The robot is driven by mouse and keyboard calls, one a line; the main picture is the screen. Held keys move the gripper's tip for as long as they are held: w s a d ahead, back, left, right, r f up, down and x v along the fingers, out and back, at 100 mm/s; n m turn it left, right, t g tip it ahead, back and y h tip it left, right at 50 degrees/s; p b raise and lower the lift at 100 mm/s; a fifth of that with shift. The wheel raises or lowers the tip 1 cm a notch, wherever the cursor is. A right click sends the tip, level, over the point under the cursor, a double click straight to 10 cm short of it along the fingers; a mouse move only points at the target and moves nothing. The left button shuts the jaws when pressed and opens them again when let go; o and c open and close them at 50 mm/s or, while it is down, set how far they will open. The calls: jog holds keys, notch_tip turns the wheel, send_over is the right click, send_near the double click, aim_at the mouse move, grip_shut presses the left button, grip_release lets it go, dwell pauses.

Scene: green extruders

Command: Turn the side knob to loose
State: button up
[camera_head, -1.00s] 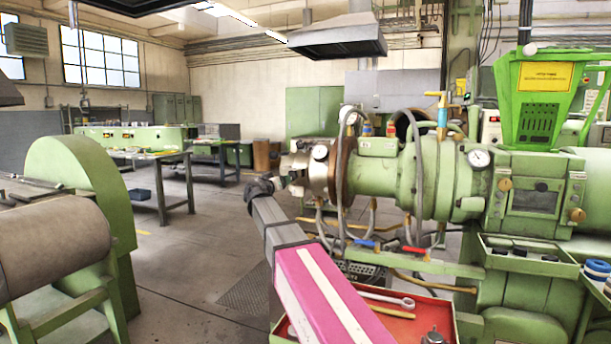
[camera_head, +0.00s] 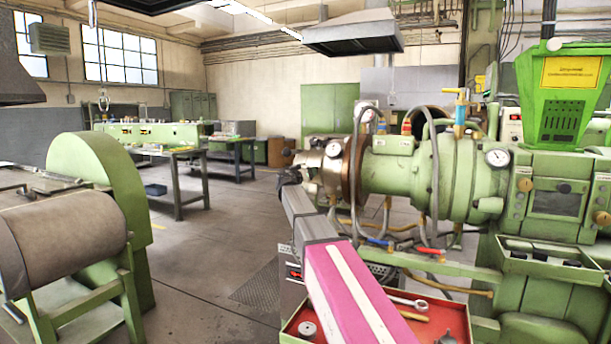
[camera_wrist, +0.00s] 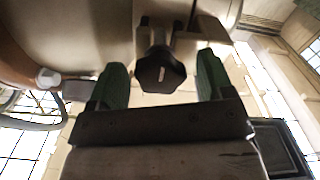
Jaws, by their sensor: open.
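In the wrist view a dark, many-sided knob (camera_wrist: 161,70) with a small light mark on its face sticks out from the metal extruder head. My gripper (camera_wrist: 161,78) is open, with one green finger on each side of the knob. Gaps show between the fingers and the knob, so no grip is seen. In the head view my gripper (camera_head: 290,176) is a small dark shape at the extruder's steel front end (camera_head: 318,168). The knob cannot be made out there.
A red tray (camera_head: 312,318) with tools lies below my arm. A green roller machine (camera_head: 95,190) stands at the left. The floor between is clear.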

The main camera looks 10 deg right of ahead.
jog(key=shift+w+d, duration=0.15)
jog(key=shift+w, duration=0.05)
jog(key=c, duration=0.9)
